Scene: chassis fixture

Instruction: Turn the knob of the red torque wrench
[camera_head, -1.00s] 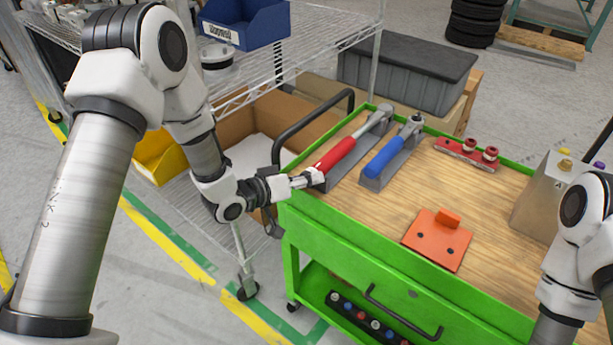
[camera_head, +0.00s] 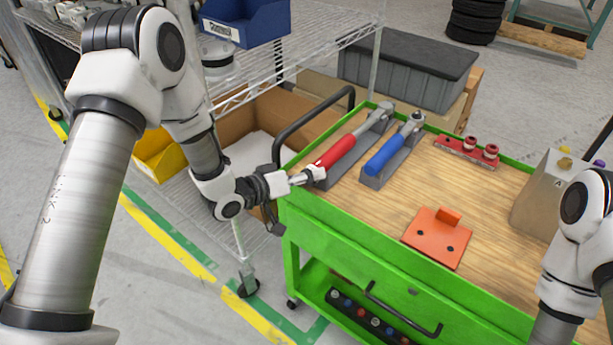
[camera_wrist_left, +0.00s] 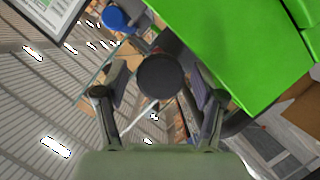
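The red torque wrench (camera_head: 337,151) lies in a grey cradle at the cart's left side, its handle end toward my left gripper. My left gripper (camera_head: 310,177) is at that handle end. In the left wrist view, a dark round knob end (camera_wrist_left: 163,76) sits between the two fingers of the left gripper (camera_wrist_left: 160,90). The fingers are apart, one on each side of the knob, with a narrow gap seeming to show. Contact is hard to judge. The rest of the wrench is hidden behind the knob there. My right arm shows at the right edge; its gripper is out of view.
A blue-handled wrench (camera_head: 384,156) lies in its cradle just right of the red one. An orange plate (camera_head: 433,245), a red bar with knobs (camera_head: 462,152) and a metal box (camera_head: 538,200) are on the green cart (camera_head: 330,235). A black cart handle (camera_head: 290,135) rises close behind my left gripper.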

